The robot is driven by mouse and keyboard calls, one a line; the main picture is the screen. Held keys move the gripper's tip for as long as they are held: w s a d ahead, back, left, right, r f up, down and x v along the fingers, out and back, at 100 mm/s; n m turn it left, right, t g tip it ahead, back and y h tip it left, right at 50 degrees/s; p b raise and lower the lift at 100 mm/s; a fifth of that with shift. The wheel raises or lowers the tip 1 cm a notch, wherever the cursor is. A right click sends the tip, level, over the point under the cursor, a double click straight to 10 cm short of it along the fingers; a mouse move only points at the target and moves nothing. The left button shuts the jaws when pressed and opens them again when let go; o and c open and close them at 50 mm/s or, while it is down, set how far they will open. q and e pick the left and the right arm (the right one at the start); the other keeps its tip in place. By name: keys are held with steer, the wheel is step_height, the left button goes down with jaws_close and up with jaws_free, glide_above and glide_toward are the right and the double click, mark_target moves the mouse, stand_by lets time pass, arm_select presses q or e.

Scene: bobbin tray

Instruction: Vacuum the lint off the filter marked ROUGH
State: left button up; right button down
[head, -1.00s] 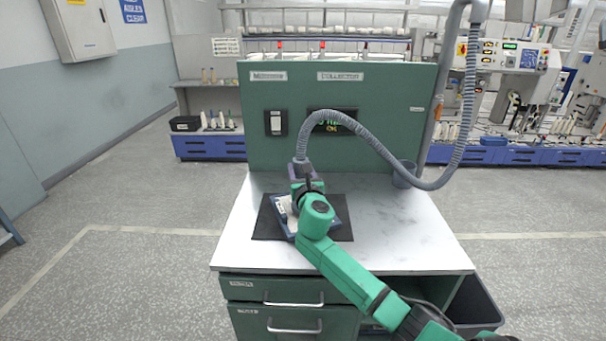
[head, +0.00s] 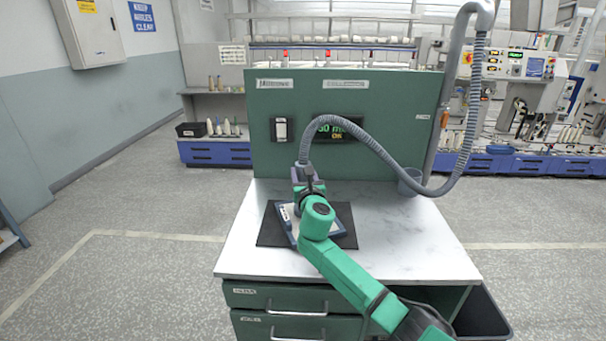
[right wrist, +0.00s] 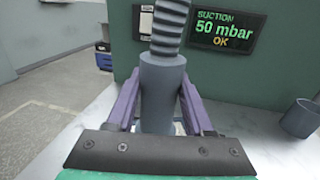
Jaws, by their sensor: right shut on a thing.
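My right gripper (head: 304,178) is shut on the grey vacuum nozzle (right wrist: 160,88) at the end of a ribbed hose (head: 354,127). In the right wrist view its purple fingers clasp the nozzle's sides. The nozzle stands upright over a blue-framed filter with a pale face (head: 337,222), which lies on a dark mat (head: 272,232) on the worktop. My gripper and forearm hide much of the filter and the nozzle's tip. I cannot tell whether the tip touches the filter, read any filter mark, or see lint. My left gripper is not in view.
A green panel (head: 390,95) stands behind the worktop (head: 410,245). Its display (right wrist: 226,30) reads suction 50 mbar OK. A switch (head: 281,129) is to its left. The hose arches to the right, past a grey cup (head: 411,181). The worktop's right side is clear. Drawers (head: 290,300) are below.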

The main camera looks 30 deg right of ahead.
steer(key=shift+d, duration=0.1)
steer(key=shift+s+d, duration=0.15)
steer(key=shift+d, duration=0.8)
steer(key=shift+s+d, duration=0.2)
steer(key=shift+d, duration=0.7)
steer(key=shift+s+d, duration=0.15)
steer(key=shift+d, duration=0.8)
steer(key=w+a, duration=0.2)
steer(key=w+a+b, duration=0.1)
steer(key=w+a, duration=0.1)
steer(key=w, duration=0.1)
steer(key=shift+w, duration=0.15)
steer(key=shift+d, duration=0.1)
steer(key=d, duration=0.4)
steer(key=shift+s, duration=0.3)
steer(key=shift+a+r, duration=0.1)
stand_by(0.4)
